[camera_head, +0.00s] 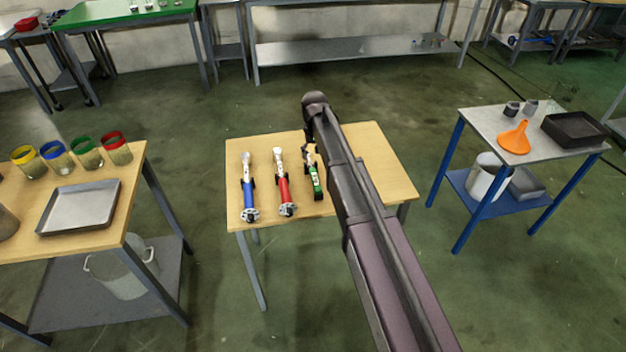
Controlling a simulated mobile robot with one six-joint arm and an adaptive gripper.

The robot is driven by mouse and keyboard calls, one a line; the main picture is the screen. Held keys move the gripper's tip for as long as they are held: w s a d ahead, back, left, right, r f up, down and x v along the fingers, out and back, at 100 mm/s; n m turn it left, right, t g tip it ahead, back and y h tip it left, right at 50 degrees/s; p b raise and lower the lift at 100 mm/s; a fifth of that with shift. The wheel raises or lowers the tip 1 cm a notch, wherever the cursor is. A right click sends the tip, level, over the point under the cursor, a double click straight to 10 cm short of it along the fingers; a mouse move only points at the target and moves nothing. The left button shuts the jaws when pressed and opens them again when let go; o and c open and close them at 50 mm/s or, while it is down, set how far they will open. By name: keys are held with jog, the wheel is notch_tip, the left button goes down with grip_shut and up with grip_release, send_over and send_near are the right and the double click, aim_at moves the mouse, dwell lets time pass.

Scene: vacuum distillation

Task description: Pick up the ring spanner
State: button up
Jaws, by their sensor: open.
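Three tools lie side by side on a small wooden table (385,150): one with a blue handle (249,195), one with a red handle (284,190) and one with a green handle (317,182). Each has pale metal parts; from here I cannot tell which is the ring spanner. My arm reaches over the table from the lower right. My gripper (309,150) hangs near the upper end of the green-handled tool, open. Its fingers are small and partly hidden by my wrist, and I cannot tell whether they touch the tool.
A wooden bench at left holds a metal tray (79,207) and several colour-rimmed jars. A blue-legged table at right carries an orange funnel (514,138) and a black tray (574,130). The wooden table is bare right of my arm; green floor separates the tables.

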aim_at(314, 173)
jog(key=shift+f+b, duration=2.05)
jog(key=shift+f, duration=0.3)
jog(key=shift+w+a+f+b, duration=0.1)
jog(key=shift+a+f+b, duration=0.05)
jog(key=shift+f+b, duration=2.45)
jog(key=shift+c, duration=0.2)
grip_shut()
